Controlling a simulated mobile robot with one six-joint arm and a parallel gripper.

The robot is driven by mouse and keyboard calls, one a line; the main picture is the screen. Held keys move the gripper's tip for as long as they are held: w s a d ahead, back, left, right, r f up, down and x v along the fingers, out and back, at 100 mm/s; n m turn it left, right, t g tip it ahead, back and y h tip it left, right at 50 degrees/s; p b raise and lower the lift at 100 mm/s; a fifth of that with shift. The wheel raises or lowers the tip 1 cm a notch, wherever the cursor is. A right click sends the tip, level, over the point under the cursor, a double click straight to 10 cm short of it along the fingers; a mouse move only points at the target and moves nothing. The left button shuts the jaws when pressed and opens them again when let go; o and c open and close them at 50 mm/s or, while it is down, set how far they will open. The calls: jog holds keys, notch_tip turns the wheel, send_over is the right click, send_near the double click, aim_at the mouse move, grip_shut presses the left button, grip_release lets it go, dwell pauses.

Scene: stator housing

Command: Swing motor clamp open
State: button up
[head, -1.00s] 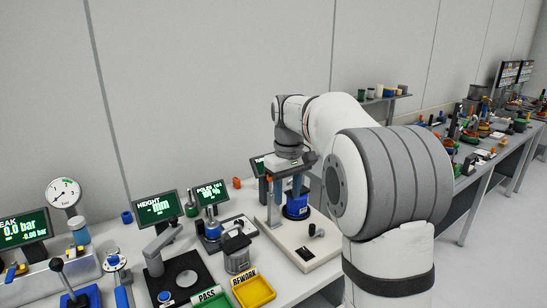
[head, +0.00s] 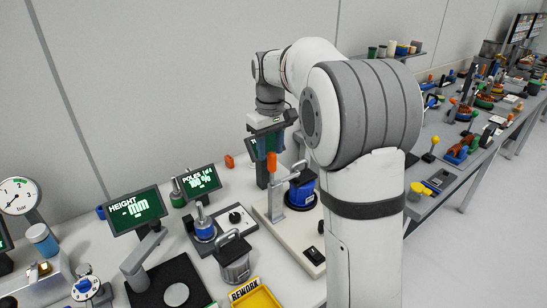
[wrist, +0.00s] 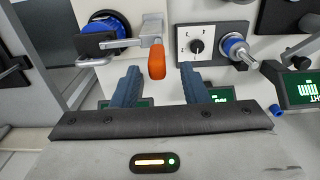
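The motor clamp stands on a pale base plate (head: 281,224) in the head view. Its orange handle (head: 272,162) points up from a grey post, beside a blue round motor part (head: 302,193) with a dark top bar. In the wrist view the orange handle (wrist: 157,62) hangs from the grey clamp arm (wrist: 118,40), which runs beside the blue part (wrist: 103,25). My gripper (wrist: 160,68) is open, with one blue finger on each side of the handle's line. The handle end shows near the fingertips; I see no contact. In the head view my gripper (head: 269,150) is just above the handle.
A dial box (wrist: 196,45) and a blue cylinder fixture (wrist: 236,48) are close by. Small screens (head: 136,210) stand to the left. A dark-topped grey can (head: 234,262) and a yellow REWORK tray (head: 255,297) are in front.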

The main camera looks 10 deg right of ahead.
aim_at(272, 170)
jog(key=shift+d+f, duration=0.15)
jog(key=shift+f, duration=2.1)
jog(key=shift+c, duration=0.2)
grip_shut()
